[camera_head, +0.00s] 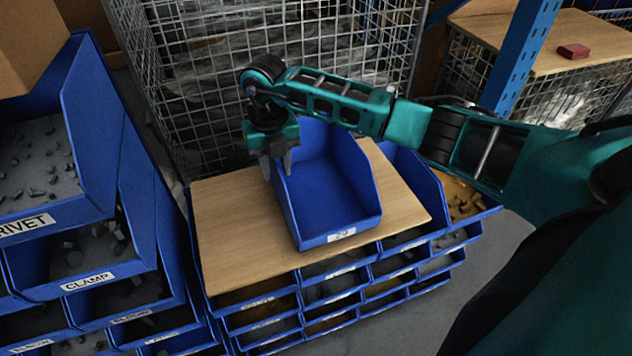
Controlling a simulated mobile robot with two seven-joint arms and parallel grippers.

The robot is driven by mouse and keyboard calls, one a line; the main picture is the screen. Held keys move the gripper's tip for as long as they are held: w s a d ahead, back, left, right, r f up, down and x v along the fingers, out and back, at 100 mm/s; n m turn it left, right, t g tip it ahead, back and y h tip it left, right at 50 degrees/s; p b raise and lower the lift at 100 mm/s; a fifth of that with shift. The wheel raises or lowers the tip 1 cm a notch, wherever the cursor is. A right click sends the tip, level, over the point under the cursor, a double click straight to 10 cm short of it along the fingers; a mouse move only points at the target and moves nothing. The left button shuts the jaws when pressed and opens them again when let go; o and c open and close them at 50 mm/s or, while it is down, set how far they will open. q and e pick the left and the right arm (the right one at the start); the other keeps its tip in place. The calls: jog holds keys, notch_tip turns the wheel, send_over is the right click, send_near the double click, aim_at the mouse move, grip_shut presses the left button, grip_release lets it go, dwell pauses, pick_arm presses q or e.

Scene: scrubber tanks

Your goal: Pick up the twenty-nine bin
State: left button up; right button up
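An empty blue bin (326,198) sits on a wooden board, with a small white label (341,235) on its front that looks like "29" but is too small to read surely. My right gripper (277,166) is at the bin's left wall, near its back corner, pointing down. Its two fingers are apart, one on the outer side and one on the inner side of the wall's top edge. I cannot tell whether they touch it. My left gripper is not in view.
The wooden board (236,222) lies on stacked blue bins with parts. Blue bins labelled RIVET (26,224) and CLAMP (88,283) stand at left. A wire mesh cage (290,40) is behind. A red block (573,51) lies on a board beyond a blue post (518,60).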

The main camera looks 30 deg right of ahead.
notch_tip(320, 180, down, 2)
jog(key=shift+f, duration=0.15)
jog(key=shift+c, duration=0.4)
grip_shut()
dwell(0.9)
